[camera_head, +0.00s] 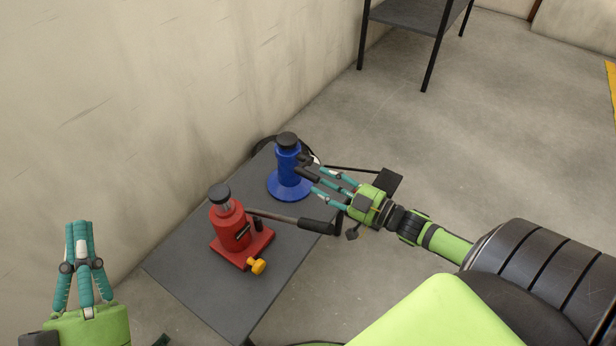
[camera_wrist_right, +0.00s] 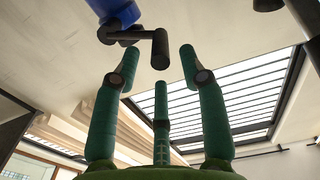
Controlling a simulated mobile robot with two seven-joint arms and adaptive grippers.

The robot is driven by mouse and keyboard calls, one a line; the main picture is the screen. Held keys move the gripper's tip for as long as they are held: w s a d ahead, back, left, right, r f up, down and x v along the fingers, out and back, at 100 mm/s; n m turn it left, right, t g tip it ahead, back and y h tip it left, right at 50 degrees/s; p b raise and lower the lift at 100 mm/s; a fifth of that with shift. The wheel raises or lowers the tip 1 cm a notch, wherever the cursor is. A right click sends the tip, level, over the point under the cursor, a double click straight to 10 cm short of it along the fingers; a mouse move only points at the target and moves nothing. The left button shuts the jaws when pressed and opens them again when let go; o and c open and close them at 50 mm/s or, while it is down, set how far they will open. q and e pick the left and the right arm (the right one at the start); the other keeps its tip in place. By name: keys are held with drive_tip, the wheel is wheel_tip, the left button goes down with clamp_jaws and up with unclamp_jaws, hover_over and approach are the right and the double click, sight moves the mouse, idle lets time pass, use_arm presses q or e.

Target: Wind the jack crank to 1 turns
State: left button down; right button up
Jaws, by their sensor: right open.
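A blue jack (camera_head: 287,178) with a round base and black cap stands at the back of the dark bench. Its black crank (camera_head: 307,173) sticks out toward my right gripper (camera_head: 318,178). In the right wrist view the crank (camera_wrist_right: 159,48) hangs from the blue body (camera_wrist_right: 116,12), with its grip just beyond my fingertips. The right gripper (camera_wrist_right: 160,70) is open, its teal fingers spread around an empty gap and apart from the crank. My left gripper (camera_head: 78,226) is at the lower left, away from the jacks. Its fingers look close together, but their opening is unclear.
A red jack (camera_head: 232,230) with a yellow knob (camera_head: 257,266) stands nearer on the bench (camera_head: 190,285). Its black-gripped lever (camera_head: 318,226) reaches right, just below my right gripper. A wall (camera_head: 120,120) runs along the left. Clear floor lies right.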

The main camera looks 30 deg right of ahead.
sight(314, 178)
drive_tip(key=b+x, duration=0.1)
drive_tip(key=x, duration=0.2)
drive_tip(key=shift+w+a, duration=0.2)
drive_tip(key=shift+w, duration=0.1)
drive_tip(key=shift+w+a, duration=0.2)
drive_tip(key=shift+w, duration=0.35)
use_arm(q)
drive_tip(key=s+r+m+t+h, duration=0.2)
drive_tip(key=s+r+t+h, duration=0.1)
drive_tip(key=s+r+h, duration=0.1)
drive_tip(key=shift+s+r, duration=0.65)
drive_tip(key=shift+r, duration=0.05)
use_arm(e)
clamp_jaws()
